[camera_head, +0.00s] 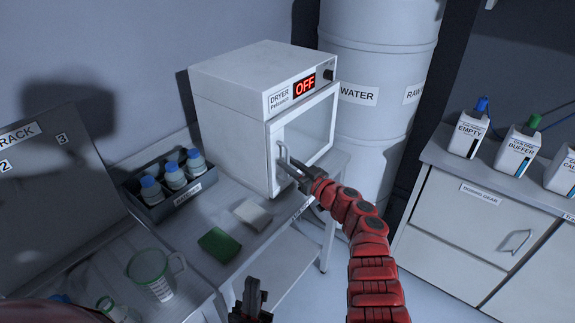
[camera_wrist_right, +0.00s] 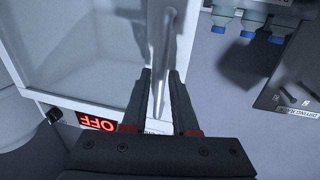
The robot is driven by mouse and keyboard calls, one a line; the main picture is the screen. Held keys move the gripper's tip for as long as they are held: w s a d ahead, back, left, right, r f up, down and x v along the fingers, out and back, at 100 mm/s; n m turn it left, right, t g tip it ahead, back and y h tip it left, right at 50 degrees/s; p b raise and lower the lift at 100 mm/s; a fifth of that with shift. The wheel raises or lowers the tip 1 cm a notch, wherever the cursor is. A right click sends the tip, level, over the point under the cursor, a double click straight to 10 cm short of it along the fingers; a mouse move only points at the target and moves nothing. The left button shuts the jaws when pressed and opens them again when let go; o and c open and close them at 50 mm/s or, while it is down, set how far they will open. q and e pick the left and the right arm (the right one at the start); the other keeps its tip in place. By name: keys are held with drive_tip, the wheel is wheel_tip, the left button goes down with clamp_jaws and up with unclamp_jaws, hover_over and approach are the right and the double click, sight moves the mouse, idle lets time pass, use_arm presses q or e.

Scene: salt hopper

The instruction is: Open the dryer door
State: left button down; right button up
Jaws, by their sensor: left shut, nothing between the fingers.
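The white dryer (camera_head: 235,95) stands on the bench with a red OFF display (camera_head: 305,86). Its glazed front door (camera_head: 305,130) looks closed against the body. A light vertical handle (camera_head: 283,153) sits on the door's left side. My right gripper (camera_head: 292,166) is at this handle. In the right wrist view the handle (camera_wrist_right: 162,45) runs down between the two dark fingers of my right gripper (camera_wrist_right: 162,85); whether they press on it is unclear. My left gripper (camera_head: 250,297) is low at the bottom edge, shut and empty, away from the dryer.
A dark tray (camera_head: 150,207) of blue-capped bottles stands left of the dryer. Floor shows between bench and right cabinets (camera_head: 455,215).

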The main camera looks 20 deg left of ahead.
drive_tip(key=shift+w+a+r, duration=0.15)
drive_tip(key=shift+a, duration=0.2)
clamp_jaws()
idle(1.3)
